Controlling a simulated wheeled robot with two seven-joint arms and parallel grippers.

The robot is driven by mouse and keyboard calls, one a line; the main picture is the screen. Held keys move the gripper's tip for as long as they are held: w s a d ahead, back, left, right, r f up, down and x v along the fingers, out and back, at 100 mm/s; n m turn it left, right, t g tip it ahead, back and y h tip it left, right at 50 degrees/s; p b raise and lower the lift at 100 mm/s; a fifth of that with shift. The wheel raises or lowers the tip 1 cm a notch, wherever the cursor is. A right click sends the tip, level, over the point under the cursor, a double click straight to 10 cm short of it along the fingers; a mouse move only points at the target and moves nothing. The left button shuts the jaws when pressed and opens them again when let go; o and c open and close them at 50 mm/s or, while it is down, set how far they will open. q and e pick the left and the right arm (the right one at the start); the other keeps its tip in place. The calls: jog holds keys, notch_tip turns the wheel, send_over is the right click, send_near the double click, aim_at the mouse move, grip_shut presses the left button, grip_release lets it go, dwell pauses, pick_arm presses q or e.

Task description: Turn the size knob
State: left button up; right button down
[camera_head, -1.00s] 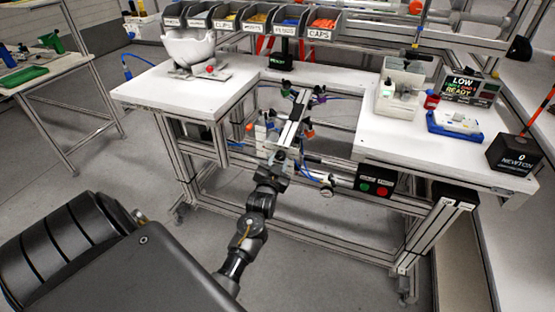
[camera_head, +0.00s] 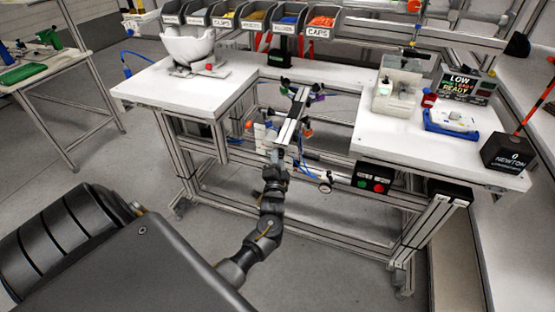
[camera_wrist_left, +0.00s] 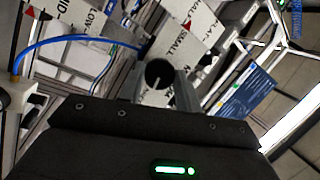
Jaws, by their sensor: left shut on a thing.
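My left gripper (camera_wrist_left: 162,84) is shut on the knob, one finger on each side. In the head view, my left arm reaches up from the bottom to the gripper (camera_head: 278,154) at the fixture (camera_head: 292,126) in the gap of the workbench. The knob is hidden or too small to make out there. My right gripper is not in view.
A white helmet shell (camera_head: 188,47) stands on the left part of the bench (camera_head: 150,86). Coloured clamps and a blue cable (camera_wrist_left: 75,39) lie close around the gripper. A button box (camera_head: 372,180), blue tray (camera_head: 452,128) and dark NEWTON box (camera_head: 505,153) are at the right.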

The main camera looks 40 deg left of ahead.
pick_arm(q)
jog(key=shift+m, duration=0.6)
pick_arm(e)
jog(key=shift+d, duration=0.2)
pick_arm(q)
jog(key=o, duration=1)
jog(key=shift+c, duration=0.2)
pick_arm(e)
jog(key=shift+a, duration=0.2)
pick_arm(q)
jog(key=b+v, duration=0.1)
jog(key=v, duration=0.9)
jog(key=shift+s+d, duration=0.25)
jog(key=shift+d, duration=0.05)
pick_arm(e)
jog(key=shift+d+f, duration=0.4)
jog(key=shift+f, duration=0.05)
pick_arm(q)
jog(key=shift+f, duration=0.2)
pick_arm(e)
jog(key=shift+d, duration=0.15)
